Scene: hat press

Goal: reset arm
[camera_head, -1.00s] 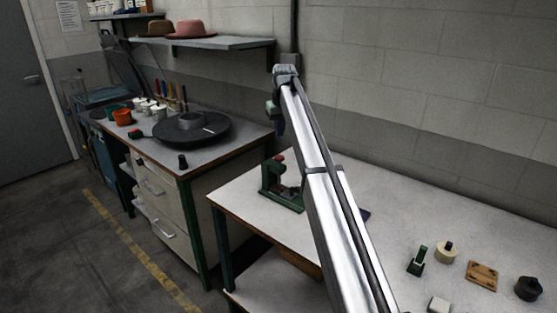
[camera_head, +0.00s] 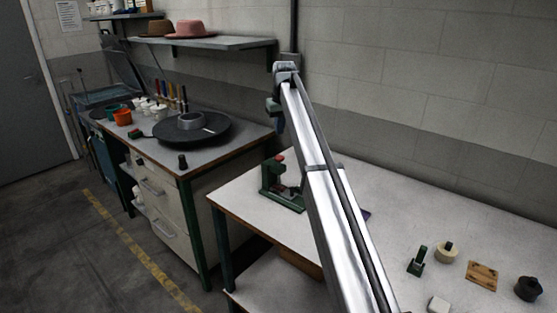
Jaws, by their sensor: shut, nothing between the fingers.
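My arm rises from the bottom of the view, a long silver link leaning up and to the left over the white worktable (camera_head: 400,195). At its far end, my gripper (camera_head: 279,125) hangs down, small and dark, partly behind the link. It is shut with nothing in it. It shows in front of the wall and is apart from the things on the tables.
A green press-like tool (camera_head: 283,185) stands on the worktable left of my arm. Several small items, including a wooden plate (camera_head: 482,276) and a black knob (camera_head: 528,289), lie at right. A black round hat form (camera_head: 192,128) is on the left bench; a pink hat (camera_head: 191,29) sits on the shelf.

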